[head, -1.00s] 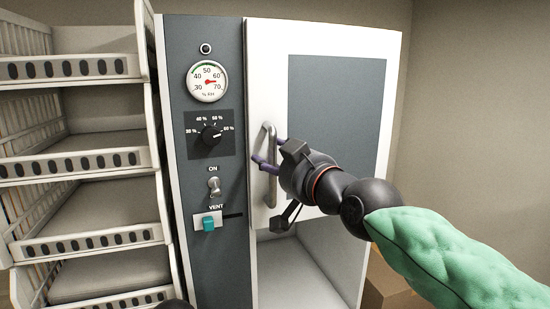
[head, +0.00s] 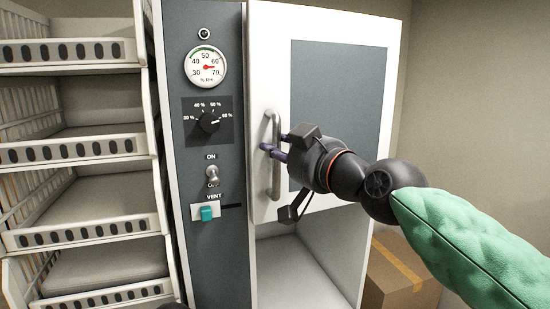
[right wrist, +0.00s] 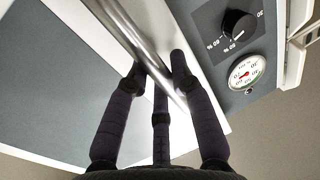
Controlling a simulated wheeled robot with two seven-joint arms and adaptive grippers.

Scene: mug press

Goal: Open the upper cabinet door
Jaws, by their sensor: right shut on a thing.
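The upper cabinet door (head: 395,60) is white with a grey panel (head: 338,110) and has a vertical metal handle (head: 276,178) near its left edge. Any gap at its edge is too small to tell. My right gripper (head: 275,147) is shut on the handle around its middle, reaching in from the right. In the right wrist view, the dark fingers (right wrist: 157,75) lie around the shiny handle bar (right wrist: 125,35), with the door's grey panel (right wrist: 55,85) to the left.
Left of the door is a grey control panel with a gauge (head: 205,66), a dial (head: 208,122), a toggle switch (head: 212,175) and a vent slider (head: 206,213). White slatted shelves (head: 85,235) stand further left. An open compartment (head: 290,270) lies below the door. A cardboard box (head: 400,280) sits at the lower right.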

